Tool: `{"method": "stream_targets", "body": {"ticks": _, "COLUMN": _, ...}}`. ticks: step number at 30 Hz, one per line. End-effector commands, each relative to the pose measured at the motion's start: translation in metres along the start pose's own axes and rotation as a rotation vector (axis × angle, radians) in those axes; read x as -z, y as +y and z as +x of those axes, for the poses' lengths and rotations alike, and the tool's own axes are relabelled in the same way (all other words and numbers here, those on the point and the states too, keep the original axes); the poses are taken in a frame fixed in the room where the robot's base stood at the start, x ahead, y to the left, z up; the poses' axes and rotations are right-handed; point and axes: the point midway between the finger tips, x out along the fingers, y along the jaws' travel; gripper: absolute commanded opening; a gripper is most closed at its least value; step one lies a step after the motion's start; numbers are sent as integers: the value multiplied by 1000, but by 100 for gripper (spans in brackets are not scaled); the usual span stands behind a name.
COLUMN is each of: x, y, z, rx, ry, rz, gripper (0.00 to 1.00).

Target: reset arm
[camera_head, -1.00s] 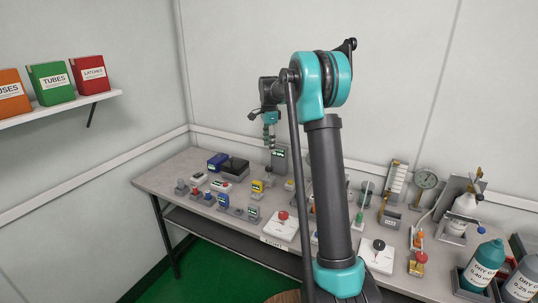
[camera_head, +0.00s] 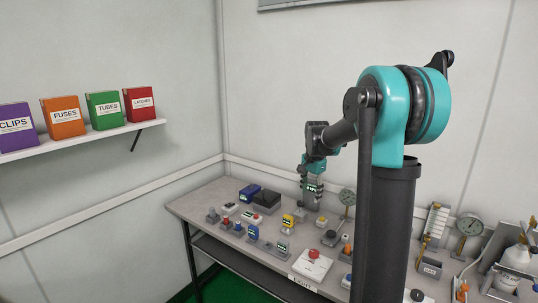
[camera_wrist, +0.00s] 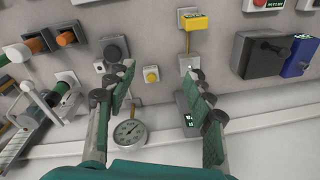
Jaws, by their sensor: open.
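My gripper (camera_wrist: 160,95) is open and empty in the wrist view, its two green-padded fingers spread above the back part of the grey bench. Between and below the fingers a round dial gauge (camera_wrist: 130,134) and a small yellow button (camera_wrist: 151,74) show. In the head view my gripper (camera_head: 311,200) hangs pointing down over the back of the bench (camera_head: 190,208). Its fingertips overlap the devices behind, so the gap to the bench top is hard to tell there. A yellow tester (camera_wrist: 194,22) lies ahead of the fingers in the wrist view.
In the head view, a red-button box (camera_head: 312,262) is near the front edge, and a wall shelf (camera_head: 80,142) holds several coloured binders. White bottles (camera_head: 514,256) stand far right.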

Motion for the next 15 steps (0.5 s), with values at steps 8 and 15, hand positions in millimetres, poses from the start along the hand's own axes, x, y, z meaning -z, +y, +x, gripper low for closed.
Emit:
{"method": "stream_targets", "body": {"ticks": 8, "x": -61, "y": 107, "z": 23, "rx": 71, "ry": 69, "rz": -370, "gripper": 53}}
{"method": "stream_targets", "body": {"ticks": 15, "x": -118, "y": 201, "z": 58, "rx": 109, "ry": 151, "rz": -689, "gripper": 53}}
